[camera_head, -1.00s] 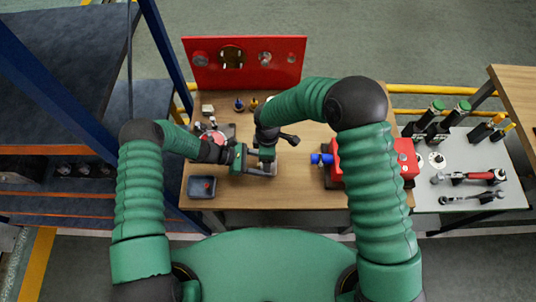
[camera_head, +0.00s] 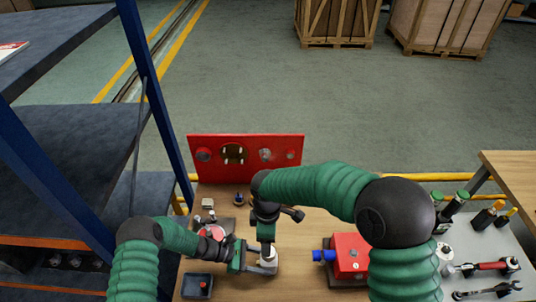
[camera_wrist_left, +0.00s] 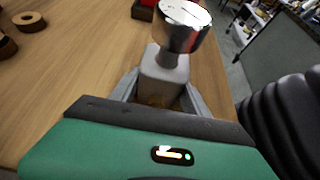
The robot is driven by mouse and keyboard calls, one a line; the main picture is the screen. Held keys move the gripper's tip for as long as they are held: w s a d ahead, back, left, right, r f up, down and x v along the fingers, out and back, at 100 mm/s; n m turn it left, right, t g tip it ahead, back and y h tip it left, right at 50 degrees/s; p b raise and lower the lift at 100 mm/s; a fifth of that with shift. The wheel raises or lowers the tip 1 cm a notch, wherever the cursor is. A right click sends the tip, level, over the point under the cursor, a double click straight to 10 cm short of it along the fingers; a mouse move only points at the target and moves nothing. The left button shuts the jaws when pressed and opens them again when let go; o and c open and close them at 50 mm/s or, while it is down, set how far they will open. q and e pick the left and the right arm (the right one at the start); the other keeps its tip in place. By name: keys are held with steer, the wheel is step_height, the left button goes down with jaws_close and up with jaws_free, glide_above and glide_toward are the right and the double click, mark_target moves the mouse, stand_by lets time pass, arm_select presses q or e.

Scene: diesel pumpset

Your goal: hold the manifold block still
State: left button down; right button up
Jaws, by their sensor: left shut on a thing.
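The manifold block (camera_wrist_left: 165,72) is a pale grey block in the left wrist view, between the two grey fingers of my left gripper (camera_wrist_left: 160,92). A shiny metal cylinder (camera_wrist_left: 183,28) stands above it on a narrower neck. In the head view my left gripper (camera_head: 258,268) is shut on the block (camera_head: 269,256) over the bench. My right gripper (camera_head: 266,238) points down from above, close over the block. Its fingertips are too small and covered to read, so I cannot tell whether it touches the block or the cylinder.
A red panel (camera_head: 246,150) stands at the bench's back edge. A dark tray (camera_head: 196,287) and a round red-topped part (camera_head: 213,232) are at left. A red pump body with a blue fitting (camera_head: 350,256) is at right. Blue shelving posts (camera_head: 152,90) rise at left.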

arm_select(q)
steer(key=shift+c, duration=2.3)
jaws_free()
